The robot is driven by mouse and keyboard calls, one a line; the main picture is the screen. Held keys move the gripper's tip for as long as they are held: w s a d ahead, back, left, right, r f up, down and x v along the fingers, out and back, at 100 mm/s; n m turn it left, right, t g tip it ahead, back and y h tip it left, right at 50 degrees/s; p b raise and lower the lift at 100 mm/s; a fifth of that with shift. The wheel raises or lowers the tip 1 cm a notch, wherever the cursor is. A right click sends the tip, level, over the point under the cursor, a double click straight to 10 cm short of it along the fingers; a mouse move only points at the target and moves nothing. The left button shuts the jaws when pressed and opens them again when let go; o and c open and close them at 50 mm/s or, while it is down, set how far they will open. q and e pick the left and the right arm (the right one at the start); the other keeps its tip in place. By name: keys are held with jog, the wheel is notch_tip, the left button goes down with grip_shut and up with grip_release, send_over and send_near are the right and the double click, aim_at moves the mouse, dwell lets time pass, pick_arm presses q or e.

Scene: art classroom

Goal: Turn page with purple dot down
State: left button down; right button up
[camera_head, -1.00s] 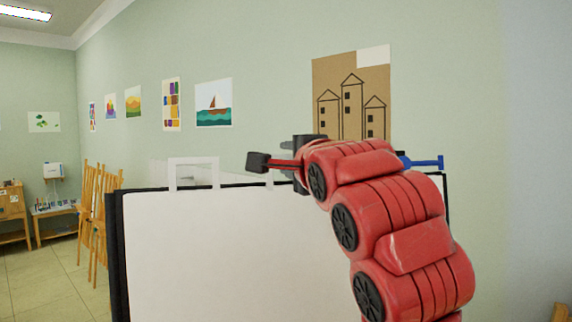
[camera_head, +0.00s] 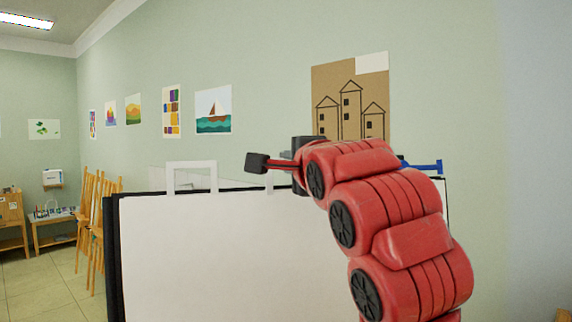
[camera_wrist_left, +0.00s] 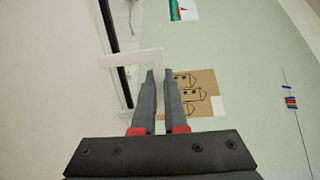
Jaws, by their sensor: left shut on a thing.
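A large white page (camera_head: 230,260) hangs on a board with a black edge, filling the lower middle of the head view. It also shows in the left wrist view (camera_wrist_left: 50,100). No purple dot is visible. A white U-shaped handle (camera_head: 192,165) stands on the top edge; a second one (camera_head: 270,181) to its right is partly hidden. My left gripper (camera_head: 300,152) is at the top edge beside the second handle, its fingertips unclear there. In the left wrist view my left gripper (camera_wrist_left: 158,80) is shut on the bar of a white handle (camera_wrist_left: 125,58). My right gripper is not in view.
The wall behind carries pictures, including a brown poster with houses (camera_head: 350,100) and a sailboat picture (camera_head: 213,110). Wooden easels (camera_head: 92,215) and a low table (camera_head: 52,230) stand at the left. The floor (camera_head: 40,285) at the lower left is clear.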

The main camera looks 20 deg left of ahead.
pick_arm(q)
jog(key=b+v, duration=0.3)
jog(key=v, duration=0.5)
jog(key=shift+s, duration=0.2)
jog(key=shift+d, duration=0.15)
jog(key=f+b+v, duration=0.1)
jog(key=v, duration=0.8)
jog(key=shift+s+f, duration=0.2)
jog(key=shift+f, duration=0.05)
dwell(0.5)
jog(key=shift+d, duration=0.1)
